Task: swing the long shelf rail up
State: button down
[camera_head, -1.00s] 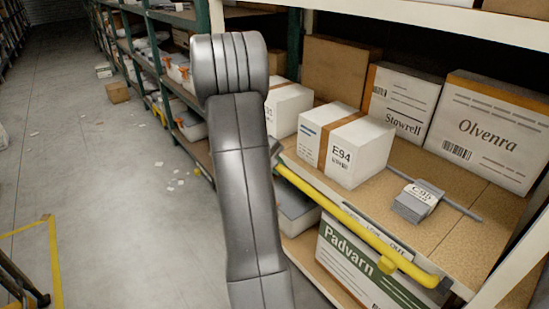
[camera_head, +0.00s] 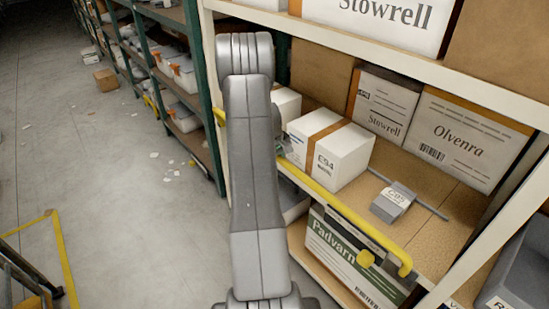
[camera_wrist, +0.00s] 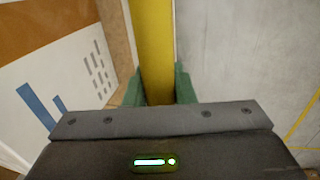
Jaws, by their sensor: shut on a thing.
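The long yellow shelf rail (camera_head: 335,203) runs along the front edge of the middle shelf, with a bent right end near the white upright. Its left end shows to the left of my arm. In the wrist view the rail (camera_wrist: 152,45) runs straight away from my gripper (camera_wrist: 158,86). Green fingers sit on both sides of the rail, and the gripper is shut on it. In the head view my arm hides most of the gripper and the middle part of the rail.
The E94 carton (camera_head: 330,153) stands close behind the rail. A small grey packet (camera_head: 393,203) lies on a thin grey rod on the shelf (camera_head: 440,232). The Padvarn box (camera_head: 345,258) and a round yellow knob (camera_head: 365,258) are below. The aisle floor (camera_head: 110,190) at left is mostly clear.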

jog(key=shift+w+d+r+b, duration=0.1)
jog(key=shift+w+d+b, duration=0.1)
jog(key=shift+w+d, duration=0.4)
jog(key=shift+w+d+r+b, duration=0.15)
jog(key=shift+w+d, duration=0.2)
jog(key=shift+d, duration=0.4)
jog(key=shift+f, duration=0.1)
jog(key=c, duration=1.2)
grip_release()
jog(key=shift+d, duration=0.1)
notch_tip(320, 180, up, 14)
jog(key=s+a+b, duration=0.1)
jog(key=a, duration=0.1)
jog(key=shift+s+a+f+b, duration=0.15)
jog(key=shift+s+f+b, duration=0.05)
jog(key=shift+s+b, duration=0.15)
